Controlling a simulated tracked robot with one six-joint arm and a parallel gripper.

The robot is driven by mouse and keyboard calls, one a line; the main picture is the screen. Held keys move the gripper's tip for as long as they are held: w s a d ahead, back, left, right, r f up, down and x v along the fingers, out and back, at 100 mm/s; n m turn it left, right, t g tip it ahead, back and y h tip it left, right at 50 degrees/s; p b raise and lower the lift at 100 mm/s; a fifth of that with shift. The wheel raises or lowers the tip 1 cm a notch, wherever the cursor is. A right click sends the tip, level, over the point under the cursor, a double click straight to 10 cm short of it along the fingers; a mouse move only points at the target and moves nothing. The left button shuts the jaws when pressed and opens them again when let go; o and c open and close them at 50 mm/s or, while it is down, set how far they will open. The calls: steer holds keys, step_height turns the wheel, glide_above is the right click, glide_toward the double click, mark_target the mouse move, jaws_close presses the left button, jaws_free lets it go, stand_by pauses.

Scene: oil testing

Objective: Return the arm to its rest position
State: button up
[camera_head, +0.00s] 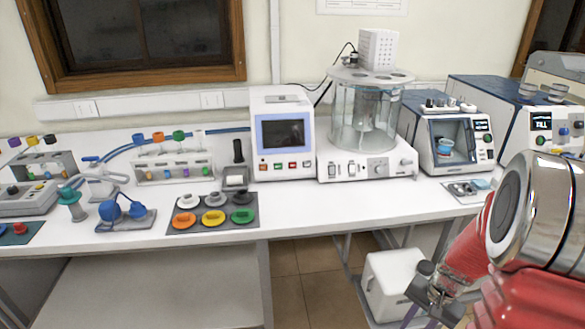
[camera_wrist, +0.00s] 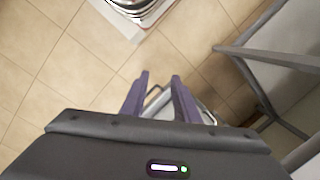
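My red and silver arm is at the right of the head view, bent down in front of the bench. My gripper (camera_head: 420,303) hangs low beyond the bench's front edge, over the floor. In the wrist view my gripper (camera_wrist: 159,80) shows two purple fingers apart, with floor tiles and part of a pale metal object visible between and beyond them. Nothing is held between the fingers. The fingertips are hard to make out in the head view.
The white bench (camera_head: 290,222) carries an instrument with a screen (camera_head: 283,133), a glass bath (camera_head: 366,115), a device with a blue-banded cup (camera_head: 444,150), and coloured caps on a mat (camera_head: 213,217). A white box (camera_head: 391,284) stands below, near my gripper. Bench legs (camera_wrist: 270,58) show in the wrist view.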

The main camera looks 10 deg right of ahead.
steer(key=s+a+r+n+t, duration=0.2)
steer(key=s+a+r+n, duration=0.2)
steer(key=a+r, duration=0.6)
steer(key=s+a+r+n+t+h, duration=0.1)
steer(key=s+a+r+n+t, duration=0.2)
steer(key=a+r+n, duration=0.3)
steer(key=s+a+r, duration=0.1)
steer(key=a+r, duration=0.3)
steer(key=r, duration=0.6)
steer(key=shift+a+r+n+h, duration=0.3)
steer(key=shift+a, duration=0.1)
steer(key=shift+d, duration=0.1)
